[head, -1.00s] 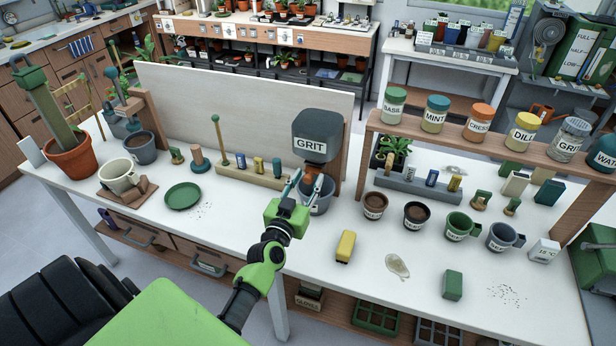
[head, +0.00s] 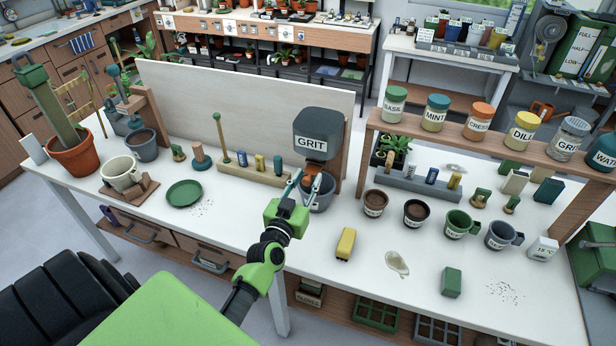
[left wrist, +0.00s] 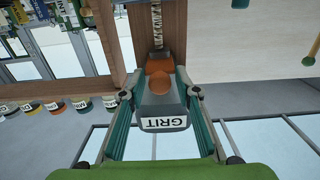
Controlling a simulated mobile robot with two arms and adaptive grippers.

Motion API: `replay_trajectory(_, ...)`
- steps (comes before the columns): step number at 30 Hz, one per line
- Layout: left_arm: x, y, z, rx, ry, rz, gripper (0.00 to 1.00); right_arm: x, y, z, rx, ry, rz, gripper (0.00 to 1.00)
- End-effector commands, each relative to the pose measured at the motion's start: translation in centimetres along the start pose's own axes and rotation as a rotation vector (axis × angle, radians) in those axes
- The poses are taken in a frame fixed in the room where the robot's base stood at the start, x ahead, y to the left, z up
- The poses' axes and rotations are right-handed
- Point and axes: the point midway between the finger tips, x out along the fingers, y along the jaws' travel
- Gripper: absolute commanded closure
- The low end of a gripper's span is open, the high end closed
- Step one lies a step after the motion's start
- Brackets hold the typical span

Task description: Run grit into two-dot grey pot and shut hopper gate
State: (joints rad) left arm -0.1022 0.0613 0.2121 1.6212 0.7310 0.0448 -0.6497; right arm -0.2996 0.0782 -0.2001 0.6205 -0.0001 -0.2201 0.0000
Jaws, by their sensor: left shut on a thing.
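The dark grey hopper (head: 318,135) labelled GRIT is fixed to a wooden post above the bench. Its orange gate part (head: 313,169) shows under it. My left gripper (head: 306,187) is at the gate, shut on it; in the left wrist view the orange gate (left wrist: 161,82) lies between the fingers, above the upside-down GRIT label. A grey pot (head: 322,196) stands below the gate, partly hidden by my fingers. Its dots and contents cannot be made out. Another grey pot (head: 142,145) stands at the left. My right gripper is not in view.
A pale board (head: 240,115) stands behind the hopper. A yellow block (head: 345,244), a clear spill-like patch (head: 397,263) and a green block (head: 451,282) lie in front. Small pots and mugs stand right, beneath a wooden shelf (head: 480,137) of jars.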

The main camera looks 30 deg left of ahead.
Motion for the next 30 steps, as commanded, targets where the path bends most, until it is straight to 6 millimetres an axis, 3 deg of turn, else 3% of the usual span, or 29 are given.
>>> replay_trajectory(3,0.0,0.0,0.0,0.000,0.001,0.000,1.00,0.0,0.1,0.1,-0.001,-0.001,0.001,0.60)
replay_trajectory(4,0.0,0.0,0.0,0.000,0.001,0.000,0.65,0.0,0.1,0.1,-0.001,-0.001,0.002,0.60)
replay_trajectory(16,-0.8,0.0,0.1,0.000,0.000,0.000,0.65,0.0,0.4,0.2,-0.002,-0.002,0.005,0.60)
replay_trajectory(30,-9.5,0.0,0.1,0.000,-0.002,0.000,0.65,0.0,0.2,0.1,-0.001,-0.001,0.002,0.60)
